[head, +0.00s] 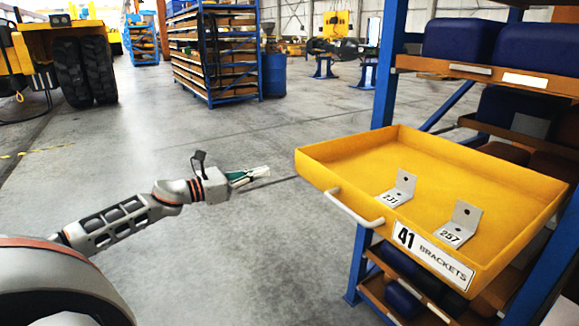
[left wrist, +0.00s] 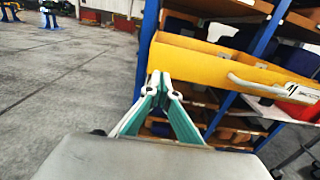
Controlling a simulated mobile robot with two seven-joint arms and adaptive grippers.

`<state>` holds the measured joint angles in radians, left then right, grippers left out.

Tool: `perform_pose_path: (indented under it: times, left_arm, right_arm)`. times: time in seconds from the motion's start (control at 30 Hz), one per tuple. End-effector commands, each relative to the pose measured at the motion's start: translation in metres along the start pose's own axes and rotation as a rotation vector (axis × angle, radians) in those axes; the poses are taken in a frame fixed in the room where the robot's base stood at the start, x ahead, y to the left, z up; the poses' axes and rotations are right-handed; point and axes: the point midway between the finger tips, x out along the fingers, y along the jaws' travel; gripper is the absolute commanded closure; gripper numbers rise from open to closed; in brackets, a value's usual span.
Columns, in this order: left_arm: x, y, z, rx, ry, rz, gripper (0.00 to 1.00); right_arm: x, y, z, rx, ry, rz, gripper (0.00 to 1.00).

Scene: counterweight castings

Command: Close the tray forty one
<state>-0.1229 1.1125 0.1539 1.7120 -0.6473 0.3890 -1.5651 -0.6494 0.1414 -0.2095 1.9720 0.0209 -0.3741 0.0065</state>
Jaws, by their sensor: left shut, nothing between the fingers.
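The yellow tray (head: 330,160) marked "41 BRACKETS" is pulled out from a blue rack, at the right of the head view. Two metal brackets with labels 231 (head: 397,190) and 257 (head: 460,225) stand in it. Its white bar handle (head: 354,208) is on the front face. My left gripper (head: 268,172) is shut and empty, left of the tray and apart from it. In the left wrist view the shut fingertips (left wrist: 160,78) appear in front of the tray's yellow wall (left wrist: 200,62), with the handle (left wrist: 255,86) to their right. My right gripper is not in view.
The blue rack post (head: 388,65) stands behind the tray, with shelves holding dark blue bins (head: 460,40) above and more below. The grey floor left of the tray is clear. A further rack (head: 215,55) and a blue barrel (head: 274,75) stand well back.

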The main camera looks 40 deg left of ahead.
Motion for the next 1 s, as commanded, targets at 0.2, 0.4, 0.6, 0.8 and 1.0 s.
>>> perform_pose_path:
  times: [0.2,0.4,0.6,0.8,1.0]
  left_arm:
    - [0.022,0.001,0.002,0.001,-0.003,0.001,1.00]
    - [0.040,0.001,0.002,0.001,-0.003,0.002,1.00]
    - [0.059,0.001,0.003,0.002,-0.003,0.002,1.00]
    - [0.079,0.001,0.003,0.000,-0.003,0.001,1.00]
    - [0.093,0.001,0.002,0.000,-0.002,0.002,1.00]
  right_arm:
    - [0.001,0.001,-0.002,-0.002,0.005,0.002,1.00]
    - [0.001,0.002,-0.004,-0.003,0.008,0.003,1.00]
    - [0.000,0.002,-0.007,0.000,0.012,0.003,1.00]
    - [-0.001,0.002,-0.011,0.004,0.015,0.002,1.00]
    - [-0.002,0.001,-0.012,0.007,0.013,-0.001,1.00]
